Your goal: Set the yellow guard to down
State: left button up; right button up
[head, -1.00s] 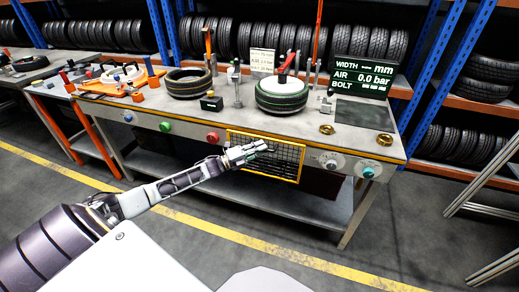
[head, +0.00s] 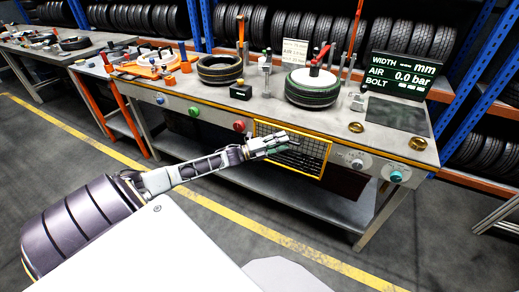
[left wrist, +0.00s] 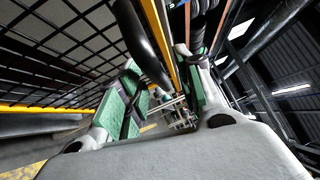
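The yellow guard (head: 311,153) is a dark mesh panel in a yellow frame. It hangs at the front of the bench, below the tabletop edge. My left gripper (head: 283,140) is in front of the guard's upper left part and hides some of its mesh. In the left wrist view, the two green-padded fingers of my left gripper (left wrist: 160,88) stand apart. The guard's mesh (left wrist: 65,40) fills the upper left there, and a yellow bar shows beyond the gap between the fingers. I cannot tell whether the fingers touch the guard. My right gripper is not in view.
The bench (head: 200,108) carries a tyre (head: 220,68), a tyre on a white hub (head: 312,88) and a display (head: 403,76). A red button (head: 239,125) is left of the guard, and a grey knob (head: 357,163) is to its right. A lower shelf (head: 335,205) lies below.

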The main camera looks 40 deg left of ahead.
pick_arm(q)
jog(key=v, duration=1)
dwell(0.6)
jog(key=shift+s, duration=0.1)
dwell(0.5)
